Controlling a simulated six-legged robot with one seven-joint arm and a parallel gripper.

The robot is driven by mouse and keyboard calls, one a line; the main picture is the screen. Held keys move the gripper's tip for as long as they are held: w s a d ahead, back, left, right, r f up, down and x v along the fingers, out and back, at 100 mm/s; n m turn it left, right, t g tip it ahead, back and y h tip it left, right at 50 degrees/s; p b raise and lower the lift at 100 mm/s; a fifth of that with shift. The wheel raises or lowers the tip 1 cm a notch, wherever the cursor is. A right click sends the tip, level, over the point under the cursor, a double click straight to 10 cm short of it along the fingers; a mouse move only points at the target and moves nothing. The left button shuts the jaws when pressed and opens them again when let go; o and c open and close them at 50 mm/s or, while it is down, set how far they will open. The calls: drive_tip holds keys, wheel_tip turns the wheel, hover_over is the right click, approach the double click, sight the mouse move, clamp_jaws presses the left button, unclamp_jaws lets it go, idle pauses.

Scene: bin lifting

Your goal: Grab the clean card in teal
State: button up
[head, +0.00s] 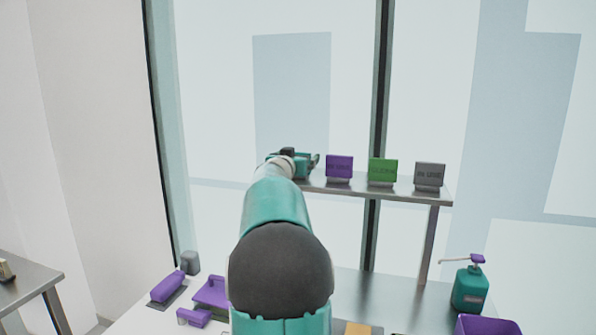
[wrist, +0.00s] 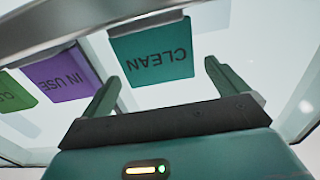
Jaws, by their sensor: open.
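The teal card (wrist: 152,53) marked CLEAN shows upside down in the wrist view, just beyond my gripper's fingertips. My gripper (wrist: 160,80) is open, with one finger on each side of the card's lower part in the picture. The fingers look apart from the card. In the head view my gripper (head: 297,160) is at the left end of the raised shelf, and my arm hides most of the teal card there.
A purple card (head: 339,166), a green card (head: 382,171) and a grey card (head: 429,176) stand in a row on the raised shelf (head: 385,193). Below are a teal pump bottle (head: 469,290), a purple bin (head: 487,325) and purple tools (head: 212,292).

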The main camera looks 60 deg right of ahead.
drive_tip(key=shift+w+d, duration=0.2)
drive_tip(key=shift+d, duration=0.9)
drive_tip(key=c, duration=1.1)
drive_tip(key=shift+r, duration=0.15)
